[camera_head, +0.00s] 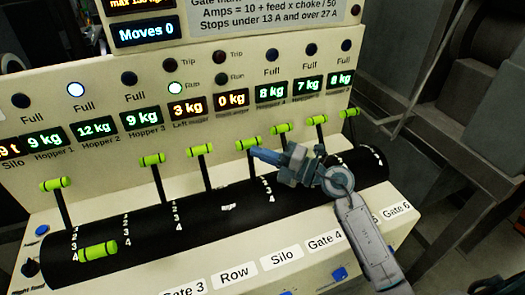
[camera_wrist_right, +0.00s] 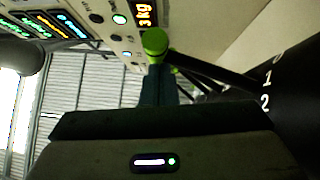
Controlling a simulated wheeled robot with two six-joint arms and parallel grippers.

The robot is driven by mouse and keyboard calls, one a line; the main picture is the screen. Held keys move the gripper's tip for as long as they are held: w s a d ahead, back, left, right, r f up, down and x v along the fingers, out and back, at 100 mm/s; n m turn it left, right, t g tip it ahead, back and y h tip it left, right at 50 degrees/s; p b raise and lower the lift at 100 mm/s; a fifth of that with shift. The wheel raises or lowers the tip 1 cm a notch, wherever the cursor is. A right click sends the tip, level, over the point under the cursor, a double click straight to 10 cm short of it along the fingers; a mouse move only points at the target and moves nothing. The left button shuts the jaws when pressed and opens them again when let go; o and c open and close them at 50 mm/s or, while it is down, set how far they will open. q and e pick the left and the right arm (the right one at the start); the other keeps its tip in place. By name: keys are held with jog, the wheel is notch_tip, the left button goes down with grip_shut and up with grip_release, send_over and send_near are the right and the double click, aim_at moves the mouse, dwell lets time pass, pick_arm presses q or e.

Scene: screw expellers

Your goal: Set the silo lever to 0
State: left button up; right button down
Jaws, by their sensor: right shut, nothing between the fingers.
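A row of green-handled levers stands on a black drum. By the label row, the Silo lever is the one with the green handle (camera_head: 247,144), on a dark stem tilted toward the panel; the numeral beside it is not readable. The Silo label (camera_head: 285,256) is on the front edge. My right gripper (camera_head: 262,155) is shut and empty, its tip close beside this handle on the right. In the right wrist view, a green handle (camera_wrist_right: 154,42) shows just beyond the shut fingers (camera_wrist_right: 159,80); whether they touch I cannot tell. My left gripper is not in view.
Neighbouring green handles stand close on both sides, at left (camera_head: 200,150) and right (camera_head: 281,128). One handle (camera_head: 97,250) at the left lies far toward the front. The display panel (camera_head: 180,110) rises behind the levers. A moves display (camera_head: 144,31) reads 0.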

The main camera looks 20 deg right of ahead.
jog(key=shift+m, duration=0.3)
jog(key=w+p, duration=0.1)
jog(key=w, duration=0.2)
jog(key=w+f+p, duration=0.1)
jog(key=w+p, duration=0.1)
jog(key=w, duration=0.1)
jog(key=shift+w+a+f, duration=0.15)
jog(key=shift+a+f, duration=0.05)
jog(key=shift+d, duration=0.1)
jog(key=shift+r, duration=0.1)
